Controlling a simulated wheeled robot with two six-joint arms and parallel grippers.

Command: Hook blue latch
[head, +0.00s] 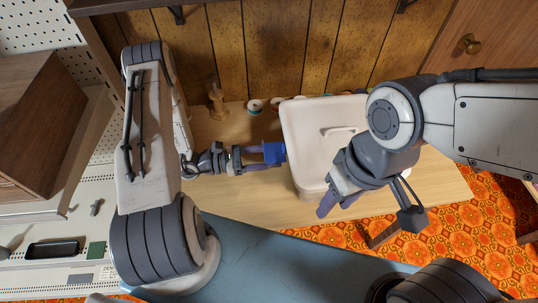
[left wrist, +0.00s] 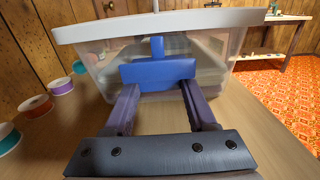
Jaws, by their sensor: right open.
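The blue latch (head: 274,152) is on the left side of the lidded box (head: 303,172). In the left wrist view the latch (left wrist: 157,71) is a wide blue plate with a narrow stem reaching up to the pale lid rim (left wrist: 180,21). My left gripper (head: 268,158) is at the latch, its fingers apart. In the left wrist view its fingertips (left wrist: 158,93) meet the plate's lower edge; whether they clasp it is unclear, and whether the stem is hooked over the rim is also unclear. My right gripper (head: 326,204) is open at the box's front right, partly hidden by its arm.
Several thread spools (left wrist: 60,86) stand on the wooden table (head: 225,195) behind my left gripper, near a small wooden figure (head: 216,101). A panelled wall (head: 280,45) closes the back. The table in front of the box is clear.

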